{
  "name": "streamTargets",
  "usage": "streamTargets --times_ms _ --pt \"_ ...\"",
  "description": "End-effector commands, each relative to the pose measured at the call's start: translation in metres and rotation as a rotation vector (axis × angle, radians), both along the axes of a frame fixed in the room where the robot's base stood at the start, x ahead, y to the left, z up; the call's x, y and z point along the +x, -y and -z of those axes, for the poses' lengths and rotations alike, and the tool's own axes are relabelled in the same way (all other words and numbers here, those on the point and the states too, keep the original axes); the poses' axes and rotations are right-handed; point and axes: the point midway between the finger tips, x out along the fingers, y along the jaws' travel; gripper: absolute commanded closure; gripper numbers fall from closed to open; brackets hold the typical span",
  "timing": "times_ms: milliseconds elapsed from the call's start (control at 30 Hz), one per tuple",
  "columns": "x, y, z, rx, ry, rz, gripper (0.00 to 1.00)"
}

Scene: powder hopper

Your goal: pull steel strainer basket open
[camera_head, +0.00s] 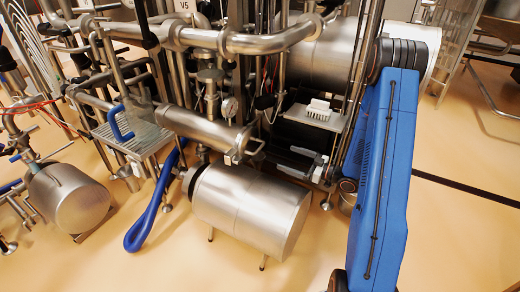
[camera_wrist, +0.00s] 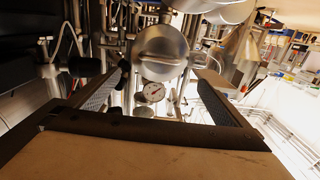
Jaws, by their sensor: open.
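The steel strainer basket shows in the head view as the capped right end (camera_head: 236,146) of a slanting steel cylinder, with a small bar handle on it. In the wrist view its round steel face (camera_wrist: 160,68) is straight ahead, with a bar across it. I see no contact with the handle. The inside of the basket is hidden.
A large steel drum (camera_head: 250,208) lies below the cylinder. A pressure gauge (camera_head: 229,107) sits just above it and also shows in the wrist view (camera_wrist: 152,92).

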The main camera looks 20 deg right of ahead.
Motion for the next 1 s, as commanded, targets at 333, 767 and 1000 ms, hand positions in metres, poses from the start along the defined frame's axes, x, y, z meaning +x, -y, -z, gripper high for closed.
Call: streamTargets --times_ms 333,767,1000 --pt "0.038 -0.039 0.0 -0.001 -0.001 -0.003 0.0" --pt "0.086 -0.088 0.0 -0.001 0.0 -0.002 0.0" --pt "0.104 -0.105 0.0 -0.001 -0.001 -0.001 0.0"
